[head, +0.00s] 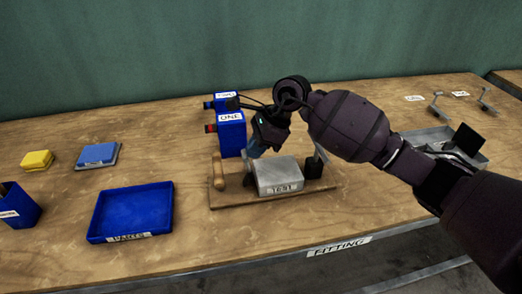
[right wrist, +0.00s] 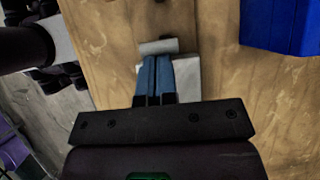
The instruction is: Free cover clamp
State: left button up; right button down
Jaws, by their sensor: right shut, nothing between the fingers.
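The fixture labelled TEST has a grey metal block (head: 280,176) on a wooden baseboard (head: 232,203). An upright wooden handle (head: 217,173) stands at its left end, and a black part with a metal lever (head: 314,163) stands at its right end. My right gripper (head: 252,153) is over the left end of the block, fingers pointing down. In the right wrist view its blue fingers (right wrist: 156,60) are together and empty. A short grey bar (right wrist: 158,46) lies just beyond the fingertips; I cannot tell whether they touch. The clamp itself is partly hidden by my gripper.
Blue boxes labelled ONE (head: 231,135) and TWO (head: 220,102) stand behind the fixture. A grey tray (head: 425,139) is at right. Bench front is clear.

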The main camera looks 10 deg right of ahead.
jog(key=shift+w+a+r+h, duration=0.1)
jog(key=shift+a+r+h, duration=0.1)
jog(key=shift+a+h, duration=0.5)
jog(key=shift+a+f+h, duration=0.1)
jog(key=shift+a+h, duration=0.3)
jog(key=shift+h, duration=0.3)
jog(key=shift+f, duration=0.1)
jog(key=shift+d, duration=0.1)
jog(key=shift+r+p, duration=0.5)
jog(key=shift+r, duration=0.35)
